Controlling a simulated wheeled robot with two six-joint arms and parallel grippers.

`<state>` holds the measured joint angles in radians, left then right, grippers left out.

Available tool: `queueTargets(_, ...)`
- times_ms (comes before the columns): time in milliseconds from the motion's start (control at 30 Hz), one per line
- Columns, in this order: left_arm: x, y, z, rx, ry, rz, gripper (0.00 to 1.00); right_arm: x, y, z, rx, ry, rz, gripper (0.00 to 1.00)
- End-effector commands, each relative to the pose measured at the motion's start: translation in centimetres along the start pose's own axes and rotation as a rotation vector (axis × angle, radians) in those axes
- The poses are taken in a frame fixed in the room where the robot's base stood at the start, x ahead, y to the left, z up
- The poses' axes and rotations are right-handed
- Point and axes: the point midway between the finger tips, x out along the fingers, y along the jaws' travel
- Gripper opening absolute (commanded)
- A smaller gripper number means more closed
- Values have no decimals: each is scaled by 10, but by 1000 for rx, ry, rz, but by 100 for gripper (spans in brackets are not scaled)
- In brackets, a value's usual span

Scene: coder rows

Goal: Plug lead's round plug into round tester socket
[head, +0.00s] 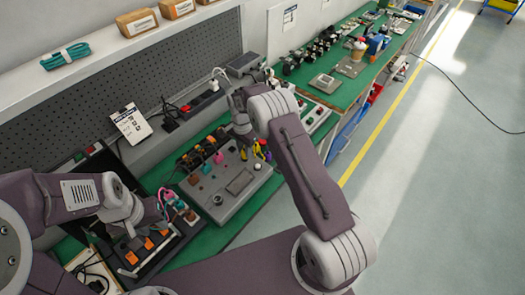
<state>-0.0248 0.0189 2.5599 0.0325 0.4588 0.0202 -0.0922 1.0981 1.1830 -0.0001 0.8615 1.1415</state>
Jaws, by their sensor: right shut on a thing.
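A grey tester panel (238,190) lies on the green bench mat. A round fitting (217,199) shows on its front left part; I cannot tell whether it is the round socket. My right gripper (247,138) points down at the panel's back right edge. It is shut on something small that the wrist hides. Yellow and red pieces (263,151) are close beside it. The lead and its round plug cannot be made out. My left gripper (163,208) is over the dark tray at left, close to pink and teal pieces (180,205); its jaw opening is unclear.
A dark tray (160,262) with orange blocks is left of the panel. Coloured connectors (205,153) line the panel's back. A power strip (203,101) and a card (131,123) are behind. More devices crowd the bench (358,88) beyond.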

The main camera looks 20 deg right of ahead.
Motion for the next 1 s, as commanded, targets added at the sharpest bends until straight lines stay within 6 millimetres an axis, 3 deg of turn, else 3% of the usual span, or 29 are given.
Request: queueTargets(1000,4,0,0,0,0,0,36,6,-2,1,-1,0,-1,0)
